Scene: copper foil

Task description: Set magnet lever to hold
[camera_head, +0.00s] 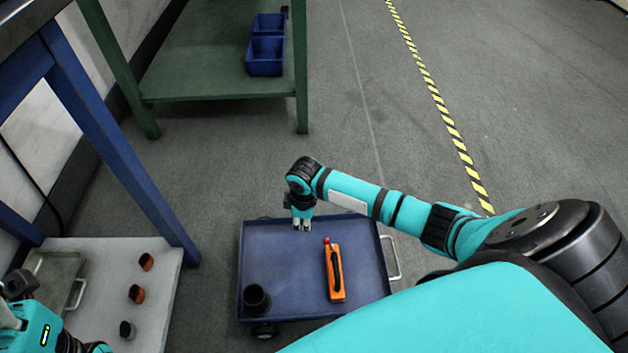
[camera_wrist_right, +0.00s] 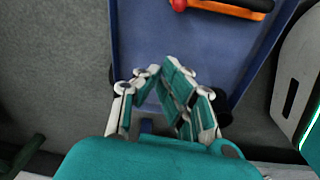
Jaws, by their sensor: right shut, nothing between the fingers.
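An orange device (camera_head: 331,275) with a black handle and a red-knobbed lever (camera_head: 326,240) at its far end lies on the blue cart tray (camera_head: 290,235). In the right wrist view the red knob (camera_wrist_right: 179,4) and part of the orange body (camera_wrist_right: 228,9) show at the top edge. My right gripper (camera_head: 302,228) is shut and empty, pointing down over the far part of the tray, left of the knob and apart from it. The right wrist view shows its fingers (camera_wrist_right: 158,85). My left arm shows at the lower left; its gripper state is unclear.
A dark cup (camera_head: 256,298) stands in the tray's near left corner. A pale table (camera_head: 95,260) at left holds a metal tray (camera_head: 55,280) and several small parts. A green shelf (camera_head: 210,80) with blue bins (camera_head: 265,57) stands behind. Floor at right is clear.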

